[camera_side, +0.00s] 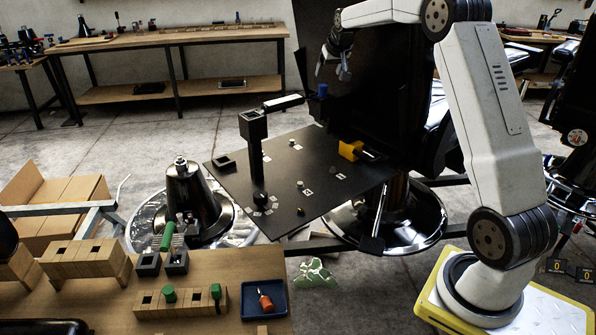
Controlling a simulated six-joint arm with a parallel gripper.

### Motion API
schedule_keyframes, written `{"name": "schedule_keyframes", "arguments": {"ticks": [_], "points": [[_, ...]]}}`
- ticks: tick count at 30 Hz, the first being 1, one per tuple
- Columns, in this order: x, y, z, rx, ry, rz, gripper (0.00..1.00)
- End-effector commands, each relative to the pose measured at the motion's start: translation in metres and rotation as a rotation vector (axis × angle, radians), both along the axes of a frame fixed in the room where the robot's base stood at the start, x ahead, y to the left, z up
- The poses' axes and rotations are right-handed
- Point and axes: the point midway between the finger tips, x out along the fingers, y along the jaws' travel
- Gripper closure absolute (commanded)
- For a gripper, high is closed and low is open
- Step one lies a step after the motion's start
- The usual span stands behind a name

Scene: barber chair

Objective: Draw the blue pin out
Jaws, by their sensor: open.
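The blue pin (323,90) shows as a small blue upright piece against the dark chair back. What it sits in is too dark to make out. My gripper (334,71) is open and empty, with its fingers pointing down, a little above the pin and slightly to its right. The fingers look apart from the pin, though the depth between them cannot be told from this one view.
A black plate (330,210) below carries a black post (256,150), a yellow block (350,150) and small knobs. A wooden bench (100,300) at front left holds pegged blocks and a blue tray (246,308). A dark chair back stands behind my gripper.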

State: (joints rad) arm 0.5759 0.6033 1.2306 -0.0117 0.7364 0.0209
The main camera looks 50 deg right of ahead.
Motion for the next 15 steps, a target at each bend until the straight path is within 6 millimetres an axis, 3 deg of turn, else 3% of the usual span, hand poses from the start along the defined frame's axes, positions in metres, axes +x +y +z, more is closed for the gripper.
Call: {"name": "schedule_keyframes", "arguments": {"ticks": [8,15], "points": [[0.003,-0.002,-0.007,0.000,0.001,0.001,0.21],[0.013,-0.008,-0.025,0.001,0.001,0.001,0.21]]}}
